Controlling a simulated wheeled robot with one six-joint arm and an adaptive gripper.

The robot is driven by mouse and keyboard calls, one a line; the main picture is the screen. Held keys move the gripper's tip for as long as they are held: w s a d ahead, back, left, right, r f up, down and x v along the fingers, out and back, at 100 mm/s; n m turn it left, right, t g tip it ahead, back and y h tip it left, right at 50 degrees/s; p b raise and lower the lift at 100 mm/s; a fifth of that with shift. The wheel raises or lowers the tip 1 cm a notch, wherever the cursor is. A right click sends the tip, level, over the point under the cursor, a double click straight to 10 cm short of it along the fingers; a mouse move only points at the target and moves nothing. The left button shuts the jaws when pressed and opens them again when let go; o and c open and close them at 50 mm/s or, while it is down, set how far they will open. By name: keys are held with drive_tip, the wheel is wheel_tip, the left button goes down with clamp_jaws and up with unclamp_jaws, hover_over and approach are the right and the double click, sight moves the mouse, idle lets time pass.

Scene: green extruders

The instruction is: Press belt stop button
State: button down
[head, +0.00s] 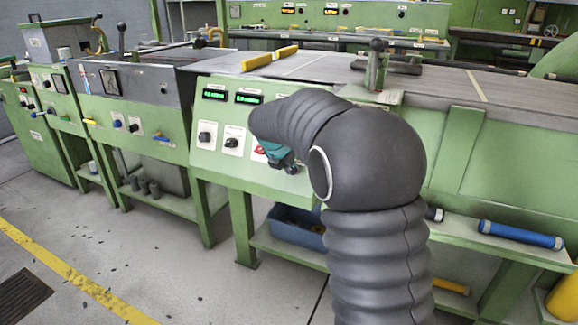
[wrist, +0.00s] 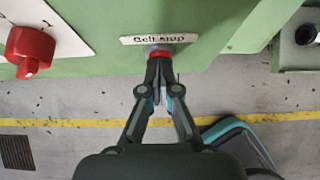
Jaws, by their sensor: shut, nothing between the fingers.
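The belt stop button (wrist: 158,52) is red with a grey collar, below a plate (wrist: 159,39) lettered "Belt stop" on the green panel in the wrist view. My gripper (wrist: 159,64) is shut and empty. Its fingertips overlap the lower part of the button in the picture; whether they touch or press it I cannot tell. In the head view my gripper (head: 291,168) is at the lower right of the green control panel (head: 213,146), partly behind my arm. The button is hidden there.
A red knob (wrist: 30,46) on a white plate is left of the button. Two green displays (head: 248,98) and black knobs (head: 231,142) are on the panel. A blue bin (head: 297,228) stands on the shelf below. A grey conveyor top (head: 325,68) runs behind my arm.

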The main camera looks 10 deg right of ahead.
drive_tip(key=s+a+v, duration=0.1)
drive_tip(key=v, duration=1.1)
drive_tip(key=shift+p, duration=0.3)
drive_tip(key=shift+s+f, duration=0.1)
drive_tip(key=shift+f, duration=0.1)
drive_tip(key=s+a+f+m+g+y, duration=0.1)
drive_tip(key=s+f+m, duration=0.25)
drive_tip(key=m, duration=0.35)
drive_tip(key=s+f+m+g+y, duration=0.1)
drive_tip(key=s+f+m, duration=0.2)
drive_tip(key=s+m, duration=0.3)
drive_tip(key=s+d+m+t+y, duration=0.1)
drive_tip(key=s+d+m, duration=0.1)
drive_tip(key=s+m, duration=0.5)
drive_tip(key=s+d+m+t+y, duration=0.1)
drive_tip(key=s+d+m, duration=0.2)
drive_tip(key=s+m, duration=0.5)
drive_tip(key=s+f, duration=0.1)
drive_tip(key=s, duration=0.9)
drive_tip(key=shift+s+m, duration=0.3)
drive_tip(key=shift+s, duration=0.05)
